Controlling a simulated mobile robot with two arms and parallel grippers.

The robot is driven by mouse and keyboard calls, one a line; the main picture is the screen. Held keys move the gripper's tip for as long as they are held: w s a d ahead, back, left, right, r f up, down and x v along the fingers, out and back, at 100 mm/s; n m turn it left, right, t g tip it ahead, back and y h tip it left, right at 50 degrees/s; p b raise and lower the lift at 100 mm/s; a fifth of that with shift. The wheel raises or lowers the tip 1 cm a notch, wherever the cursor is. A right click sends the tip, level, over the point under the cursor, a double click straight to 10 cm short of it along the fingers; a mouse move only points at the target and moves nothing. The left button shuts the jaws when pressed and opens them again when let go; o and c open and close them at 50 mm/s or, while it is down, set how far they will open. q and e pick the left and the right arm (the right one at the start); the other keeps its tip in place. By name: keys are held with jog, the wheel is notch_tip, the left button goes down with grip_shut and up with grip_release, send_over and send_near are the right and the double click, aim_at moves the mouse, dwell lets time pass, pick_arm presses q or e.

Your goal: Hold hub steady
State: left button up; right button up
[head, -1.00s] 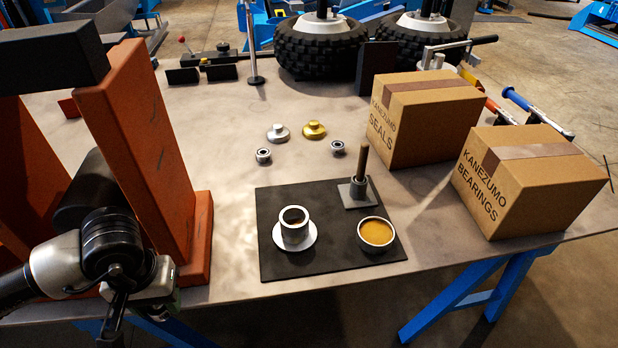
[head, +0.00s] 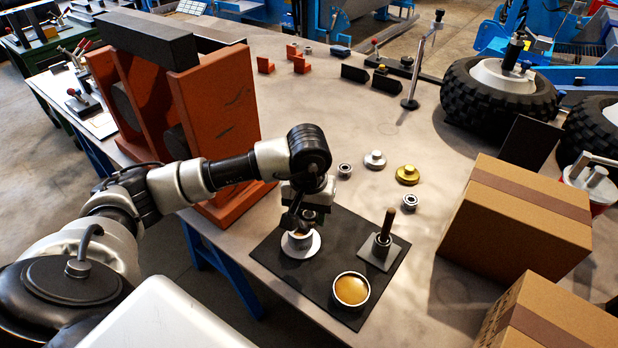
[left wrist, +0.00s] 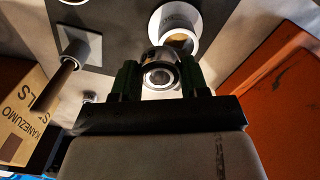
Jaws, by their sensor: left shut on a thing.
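The hub (head: 301,248), a pale flanged cylinder, stands upright on the black mat (head: 336,303). My left gripper (head: 297,224) is right above it and partly covers its top in the head view. In the left wrist view the gripper (left wrist: 159,80) is shut on a round metal ring, seemingly a bearing (left wrist: 160,76). This ring overlaps the rim of the hub (left wrist: 179,20) in that view. Whether ring and hub touch, I cannot tell. My right gripper is not in view.
On the mat are a post on a square plate (head: 381,248) and a tub of amber grease (head: 351,289). Small bearings (head: 345,170) and silver and gold caps (head: 407,175) lie behind. An orange stand (head: 222,115) is left, cartons (head: 515,220) right.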

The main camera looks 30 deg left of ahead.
aim_at(301, 234)
pick_arm(q)
jog(key=a, duration=0.1)
jog(key=w+a+f+n, duration=0.1)
jog(key=a, duration=0.1)
jog(key=shift+f, duration=0.2)
jog(key=shift+f+b, duration=0.95)
jog(key=shift+f, duration=0.45)
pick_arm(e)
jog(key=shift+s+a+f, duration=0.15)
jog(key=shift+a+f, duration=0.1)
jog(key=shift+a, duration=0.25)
